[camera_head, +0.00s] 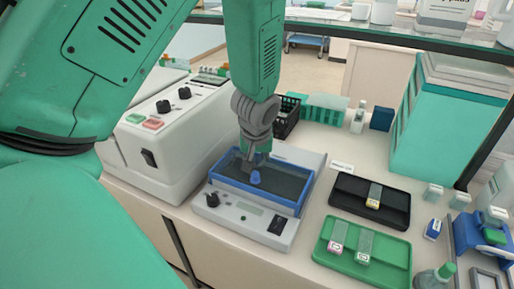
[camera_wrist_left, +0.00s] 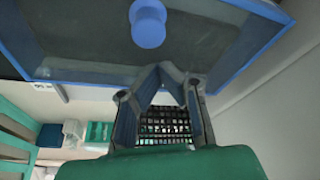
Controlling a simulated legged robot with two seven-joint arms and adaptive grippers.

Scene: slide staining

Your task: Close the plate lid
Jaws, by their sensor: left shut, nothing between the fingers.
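The plate lid (camera_head: 281,184) is a dark see-through panel in a blue frame with a blue knob (camera_head: 255,177). It lies over the top of the white plate device (camera_head: 232,216) and looks about flat, but I cannot tell if it is fully down. My left gripper (camera_head: 250,157) is over the lid, just behind the knob, pointing down. In the left wrist view the lid (camera_wrist_left: 85,40) fills the top, with the knob (camera_wrist_left: 148,28) beyond the fingertips (camera_wrist_left: 158,70). The fingers are shut and empty, apart from the knob; contact with the lid is unclear. My right gripper is not in view.
A white machine with knobs (camera_head: 160,150) stands close on the left. A black basket (camera_head: 288,118) is behind. A black slide tray (camera_head: 345,196) and a green slide tray (camera_head: 385,270) lie to the right. A teal cabinet (camera_head: 440,130) and a shelf (camera_head: 370,33) stand farther back.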

